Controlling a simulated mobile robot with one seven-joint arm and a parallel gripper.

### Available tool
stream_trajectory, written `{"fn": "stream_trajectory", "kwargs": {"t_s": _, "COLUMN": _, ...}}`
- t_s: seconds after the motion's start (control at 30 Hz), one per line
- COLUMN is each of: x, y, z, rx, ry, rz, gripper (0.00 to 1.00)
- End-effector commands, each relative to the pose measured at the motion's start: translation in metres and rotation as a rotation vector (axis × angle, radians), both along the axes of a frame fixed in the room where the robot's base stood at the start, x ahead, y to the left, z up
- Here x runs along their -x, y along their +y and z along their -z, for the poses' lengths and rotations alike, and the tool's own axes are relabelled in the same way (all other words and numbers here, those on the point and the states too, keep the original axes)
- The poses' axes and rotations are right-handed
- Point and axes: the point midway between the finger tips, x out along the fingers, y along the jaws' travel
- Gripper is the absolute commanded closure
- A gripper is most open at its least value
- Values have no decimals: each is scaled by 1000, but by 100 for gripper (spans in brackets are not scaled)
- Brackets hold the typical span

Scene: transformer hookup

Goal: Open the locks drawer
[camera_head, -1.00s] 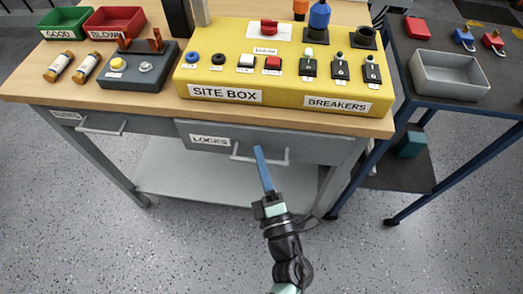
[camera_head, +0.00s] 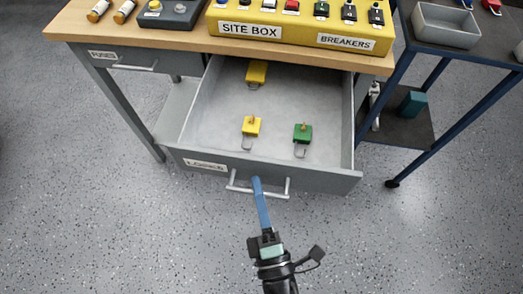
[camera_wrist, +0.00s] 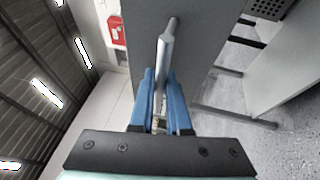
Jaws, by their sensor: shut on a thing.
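The locks drawer (camera_head: 262,172) is pulled far out from under the workbench, its label on the left of its front. Inside it lie two yellow padlocks (camera_head: 251,126) and a green padlock (camera_head: 302,133). My gripper (camera_head: 257,182) is shut on the middle of the drawer's grey bar handle (camera_head: 240,188). In the wrist view the blue fingers (camera_wrist: 160,88) lie on both sides of the handle bar (camera_wrist: 164,60).
The bench top (camera_head: 180,38) carries the yellow site box (camera_head: 240,14). The shut fuses drawer (camera_head: 125,59) is at the left. A dark side table with a grey tray (camera_head: 446,25) stands at the right. The floor in front is clear.

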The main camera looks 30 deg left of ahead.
Motion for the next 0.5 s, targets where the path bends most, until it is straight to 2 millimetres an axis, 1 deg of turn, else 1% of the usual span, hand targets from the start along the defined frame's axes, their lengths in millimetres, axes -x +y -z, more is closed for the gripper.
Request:
{"fn": "stream_trajectory", "kwargs": {"t_s": 0.03, "x": 7, "y": -3, "z": 1, "rx": 1, "ry": 4, "rz": 2, "gripper": 100}}
{"fn": "stream_trajectory", "kwargs": {"t_s": 0.2, "x": 22, "y": -7, "z": 0, "rx": 0, "ry": 1, "rz": 1, "gripper": 100}}
{"fn": "stream_trajectory", "kwargs": {"t_s": 0.33, "x": 27, "y": -9, "z": 0, "rx": 1, "ry": 2, "rz": 2, "gripper": 100}}
{"fn": "stream_trajectory", "kwargs": {"t_s": 0.5, "x": 29, "y": -9, "z": 0, "rx": 0, "ry": 1, "rz": 2, "gripper": 100}}
